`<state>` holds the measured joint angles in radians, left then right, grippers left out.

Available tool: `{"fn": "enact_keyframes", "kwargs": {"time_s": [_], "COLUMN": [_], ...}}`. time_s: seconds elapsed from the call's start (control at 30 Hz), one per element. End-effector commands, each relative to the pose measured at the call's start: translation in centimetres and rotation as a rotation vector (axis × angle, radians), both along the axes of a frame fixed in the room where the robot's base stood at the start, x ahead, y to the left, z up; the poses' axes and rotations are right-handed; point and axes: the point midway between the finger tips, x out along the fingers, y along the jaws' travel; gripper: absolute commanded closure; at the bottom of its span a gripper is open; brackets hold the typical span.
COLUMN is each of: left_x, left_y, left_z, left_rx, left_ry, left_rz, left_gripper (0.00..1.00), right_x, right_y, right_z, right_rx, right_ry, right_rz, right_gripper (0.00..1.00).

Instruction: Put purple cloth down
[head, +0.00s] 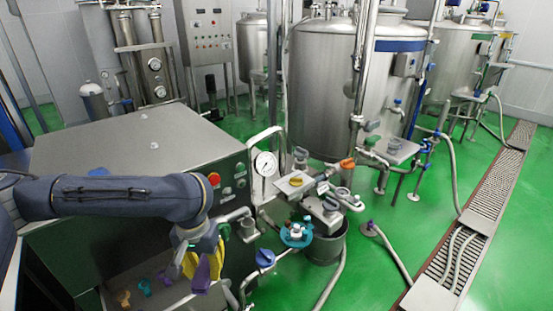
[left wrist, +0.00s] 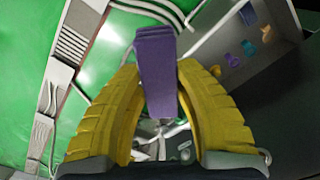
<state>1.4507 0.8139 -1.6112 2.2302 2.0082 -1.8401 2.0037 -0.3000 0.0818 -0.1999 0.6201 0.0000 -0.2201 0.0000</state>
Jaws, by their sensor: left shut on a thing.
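The purple cloth (head: 202,275) is a folded, narrow piece held by my left gripper (head: 197,265) in the head view. It hangs below the wrist, in front of the large steel cabinet. In the left wrist view the purple cloth (left wrist: 155,62) stands out between the two yellow fingers of my left gripper (left wrist: 158,78), which are shut on it. The cloth hides part of what lies behind it. My right gripper is in neither view.
A grey tray or shelf (left wrist: 210,47) with several small coloured items lies beside the cloth in the left wrist view. The steel cabinet (head: 130,150) stands under my left arm. Valves, a pressure gauge (head: 265,164) and a steel bucket (head: 326,246) are to the right.

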Motion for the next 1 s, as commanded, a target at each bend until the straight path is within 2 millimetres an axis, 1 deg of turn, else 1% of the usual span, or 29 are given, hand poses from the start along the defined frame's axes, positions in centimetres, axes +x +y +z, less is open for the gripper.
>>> {"fn": "enact_keyframes", "kwargs": {"time_s": [0.07, 0.17, 0.3, 0.4, 0.5, 0.57, 0.6, 0.77, 1.0], "left_x": [0.2, 0.0, -1.1, -1.0, -0.2, 0.6, 1.1, 2.8, 5.1], "left_y": [0.0, 0.0, 0.2, 0.6, 1.4, 2.0, 2.5, 4.0, 6.6], "left_z": [0.3, 0.0, -1.6, -3.1, -4.9, -6.2, -6.9, -9.0, -11.8], "left_rx": [0.0, 0.0, 0.0, 0.001, 0.001, 0.002, 0.002, 0.001, 0.001], "left_ry": [-0.001, 0.001, 0.004, 0.006, 0.006, 0.006, 0.004, 0.003, 0.002], "left_rz": [0.0, -0.001, 0.007, 0.044, 0.088, 0.076, 0.054, -0.061, -0.291], "left_gripper": [0.97, 0.97, 0.97, 0.97, 0.97, 0.97, 0.97, 0.97, 0.97], "right_x": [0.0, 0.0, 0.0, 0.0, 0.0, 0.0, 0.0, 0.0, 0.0], "right_y": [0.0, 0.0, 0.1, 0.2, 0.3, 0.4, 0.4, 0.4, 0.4], "right_z": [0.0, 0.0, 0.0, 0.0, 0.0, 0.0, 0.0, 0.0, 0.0], "right_rx": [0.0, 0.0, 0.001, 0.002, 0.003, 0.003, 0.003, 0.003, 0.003], "right_ry": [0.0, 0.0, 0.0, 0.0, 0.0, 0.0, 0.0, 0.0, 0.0], "right_rz": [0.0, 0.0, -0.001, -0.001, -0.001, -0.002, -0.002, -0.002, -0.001], "right_gripper": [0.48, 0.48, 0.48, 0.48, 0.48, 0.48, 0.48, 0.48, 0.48]}}
